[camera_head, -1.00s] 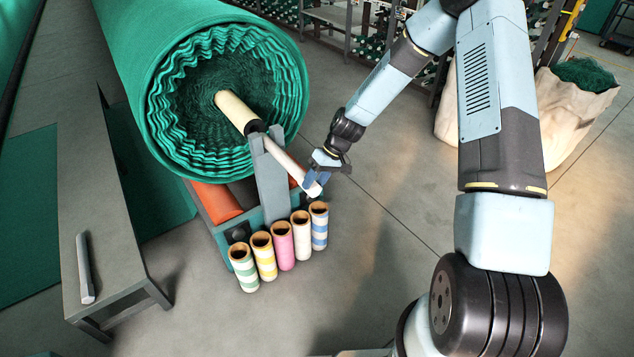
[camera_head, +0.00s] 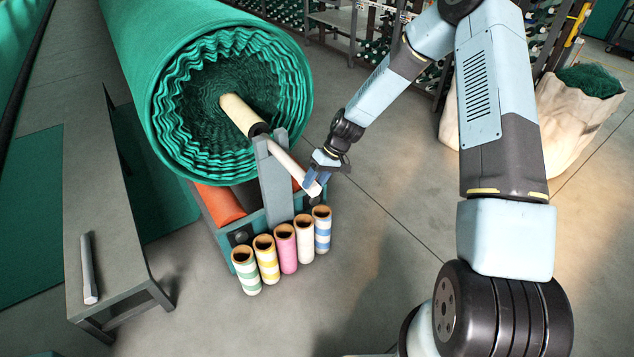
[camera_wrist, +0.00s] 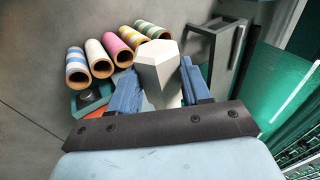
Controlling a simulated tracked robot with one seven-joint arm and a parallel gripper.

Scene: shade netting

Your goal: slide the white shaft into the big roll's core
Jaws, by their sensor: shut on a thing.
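The big green roll (camera_head: 165,70) lies at upper left in the head view, its cream core (camera_head: 238,112) sticking out of the ruffled end with a dark mouth. The white shaft (camera_head: 288,160) slopes from that mouth, past a grey upright post (camera_head: 274,180), down to my gripper. The post hides part of the meeting, so I cannot tell how deep the shaft's far end sits. My gripper (camera_head: 319,178) is shut on the shaft's near end. In the wrist view, the shaft's pale faceted end (camera_wrist: 160,78) stands between my blue fingers (camera_wrist: 160,88).
Several striped or plain tubes (camera_head: 285,248) stand before the teal stand (camera_head: 228,232), close below the shaft. A grey bench (camera_head: 110,210) at left holds a grey bar (camera_head: 88,268). A white sack (camera_head: 570,125) stands at right. Floor right of the tubes is clear.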

